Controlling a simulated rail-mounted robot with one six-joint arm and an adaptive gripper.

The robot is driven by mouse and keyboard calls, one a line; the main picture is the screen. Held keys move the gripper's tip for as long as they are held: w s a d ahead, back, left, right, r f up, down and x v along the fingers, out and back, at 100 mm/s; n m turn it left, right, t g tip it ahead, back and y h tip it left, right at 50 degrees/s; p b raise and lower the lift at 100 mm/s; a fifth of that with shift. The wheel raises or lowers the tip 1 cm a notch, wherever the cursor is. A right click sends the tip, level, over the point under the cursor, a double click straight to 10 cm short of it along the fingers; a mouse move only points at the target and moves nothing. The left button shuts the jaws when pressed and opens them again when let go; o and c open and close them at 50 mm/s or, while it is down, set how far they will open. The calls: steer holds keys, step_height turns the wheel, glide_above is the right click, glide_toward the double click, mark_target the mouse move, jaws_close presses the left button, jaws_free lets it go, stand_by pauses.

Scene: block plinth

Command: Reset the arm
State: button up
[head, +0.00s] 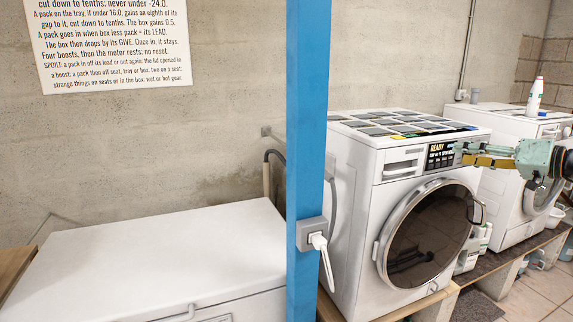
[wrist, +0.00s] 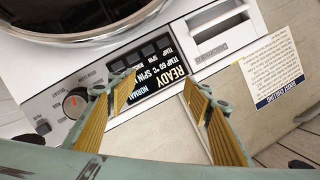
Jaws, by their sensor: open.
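My gripper (head: 464,154) is at the right of the head view, in front of the control panel of the nearer washing machine (head: 354,210). Its two fingers are apart, with nothing between them. In the wrist view my gripper (wrist: 160,92) also shows open, its ribbed yellow pads spread in front of the lit display (wrist: 155,72), which reads READY. I cannot tell whether a fingertip touches the panel. The machine's round door (head: 428,235) looks closed.
A blue post (head: 306,120) with a white-handled switch stands left of the machine. A white chest (head: 150,265) fills the lower left. Dark flat tiles (head: 405,126) lie on the machine's top. A second machine (head: 500,115) with a white bottle (head: 535,97) stands behind my gripper.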

steer(key=s+a+r+n+g, duration=0.15)
steer(key=s+a+g, duration=0.4)
steer(key=a, duration=1.05)
steer(key=s+a+r+m+g, duration=0.15)
steer(key=s+a, duration=0.65)
steer(key=a, duration=0.8)
steer(key=s+a+n+g+h, duration=0.1)
steer(key=s+a+g+h, duration=0.15)
steer(key=s+a, duration=1)
steer(key=s+f+h, duration=0.2)
steer(key=s, duration=1.3)
steer(key=s+f+h, duration=0.3)
steer(key=s, duration=1.3)
steer(key=shift+f+p, duration=0.25)
steer(key=shift+p, duration=0.05)
steer(key=shift+d, duration=0.1)
